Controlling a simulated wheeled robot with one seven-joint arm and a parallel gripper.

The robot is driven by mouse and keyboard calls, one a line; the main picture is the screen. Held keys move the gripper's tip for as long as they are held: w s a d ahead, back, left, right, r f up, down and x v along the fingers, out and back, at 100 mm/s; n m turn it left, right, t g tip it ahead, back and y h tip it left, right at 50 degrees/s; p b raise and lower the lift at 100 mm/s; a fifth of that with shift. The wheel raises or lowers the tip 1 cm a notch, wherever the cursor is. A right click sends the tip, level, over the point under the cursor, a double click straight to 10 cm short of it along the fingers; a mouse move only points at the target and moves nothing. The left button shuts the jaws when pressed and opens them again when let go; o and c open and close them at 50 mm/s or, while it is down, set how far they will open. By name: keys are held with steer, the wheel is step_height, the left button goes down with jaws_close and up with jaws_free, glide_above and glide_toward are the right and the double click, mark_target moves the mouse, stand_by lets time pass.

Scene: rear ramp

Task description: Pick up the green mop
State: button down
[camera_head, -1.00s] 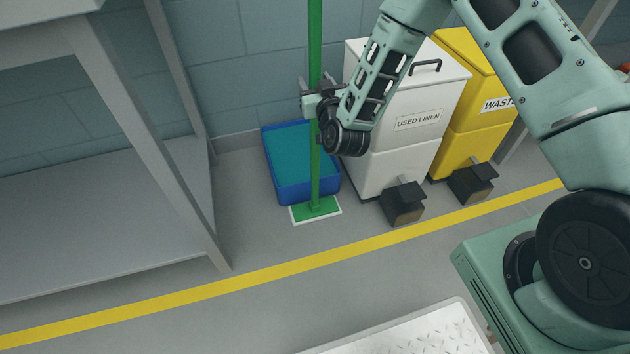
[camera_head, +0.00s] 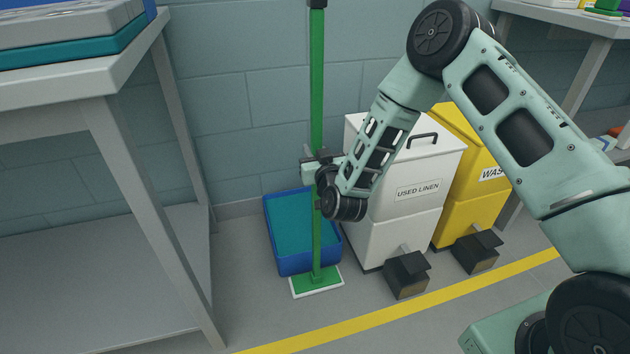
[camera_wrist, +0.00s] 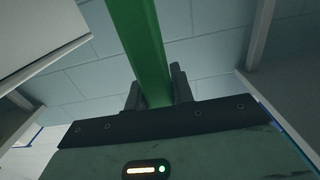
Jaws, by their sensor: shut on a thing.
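The green mop (camera_head: 317,105) stands upright in the head view, with a long green handle, a dark tip at the top and a flat green head with a white edge at the floor. My gripper (camera_head: 318,165) is shut on the handle at about its middle. In the wrist view the green handle (camera_wrist: 143,45) runs between the two dark fingers of my gripper (camera_wrist: 158,92). The mop head is in front of a blue bin and looks to be at floor level; I cannot tell whether it touches the floor.
A blue bin (camera_head: 290,266) stands right behind the mop. A white "USED LINEN" bin (camera_head: 385,240) and a yellow waste bin (camera_head: 462,215) stand to the right, with dark pedals in front. A grey table (camera_head: 135,190) is at the left. A yellow line (camera_head: 400,312) crosses the floor.

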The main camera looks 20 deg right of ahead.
mark_target(314, 73)
step_height(314, 73, up, 20)
steer(key=p, duration=0.6)
steer(key=shift+w, duration=0.15)
stand_by(1.0)
steer(key=w+f+b, duration=0.1)
steer(key=w+b, duration=0.1)
steer(key=w, duration=2.1)
steer(key=shift+w+f+b, duration=0.15)
steer(key=shift+b, duration=0.2)
stand_by(2.3)
stand_by(0.4)
